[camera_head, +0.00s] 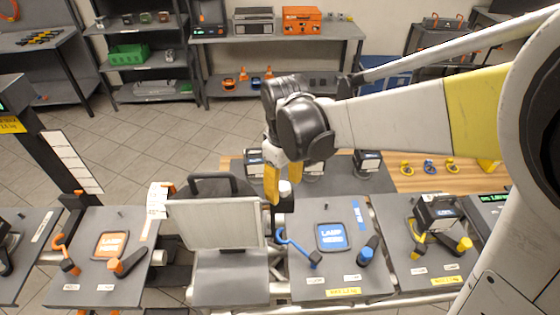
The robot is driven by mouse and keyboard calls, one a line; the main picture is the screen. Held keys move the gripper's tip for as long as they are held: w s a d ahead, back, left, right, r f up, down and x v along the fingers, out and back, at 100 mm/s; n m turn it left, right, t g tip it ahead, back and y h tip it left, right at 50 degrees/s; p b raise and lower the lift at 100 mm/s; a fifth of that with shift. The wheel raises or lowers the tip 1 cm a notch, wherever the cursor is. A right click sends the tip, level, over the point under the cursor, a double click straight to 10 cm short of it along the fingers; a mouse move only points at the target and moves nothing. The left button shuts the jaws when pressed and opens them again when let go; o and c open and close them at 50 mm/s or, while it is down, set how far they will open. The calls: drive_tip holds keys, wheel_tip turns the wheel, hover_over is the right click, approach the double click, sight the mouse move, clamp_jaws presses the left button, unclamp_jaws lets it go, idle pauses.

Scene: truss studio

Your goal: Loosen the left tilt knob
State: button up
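My gripper (284,190) points down above the back edge of the middle bench. Its two yellow-orange fingers appear apart, with nothing clearly held between them. A small dark-and-white item shows just behind and below the tips; I cannot tell whether they touch it. A dark lamp (437,216) stands on the right station, with a yellow knob-like end (463,243) on its right and a yellow curved part (418,240) on its left. Which part is the left tilt knob is not clear. The blue station has a blue-ended handle (367,253) and a blue hook (296,248).
A light-grey panel (215,223) with a black handle stands left of the blue "LAMP HERE" pad (331,237). An orange station (110,245) lies further left. Several lamps and coloured rings (430,167) sit on the wooden bench behind. Shelves (153,57) line the back wall; tiled floor (160,140) is clear.

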sight(284, 186)
wheel_tip(284, 186, up, 12)
idle(0.6)
drive_tip(key=s+d+f+m+t+b, duration=0.3)
drive_tip(key=s+d+f+m+b, duration=0.1)
drive_tip(key=f+b, duration=0.4)
drive_tip(key=s+d+f+m+t+b, duration=0.4)
drive_tip(key=s+d+f+b, duration=0.2)
drive_tip(key=f, duration=0.6)
drive_tip(key=d+b, duration=0.2)
drive_tip(key=d, duration=0.1)
drive_tip(key=shift+s+d+m, duration=0.25)
drive_tip(key=shift+s+m, duration=0.15)
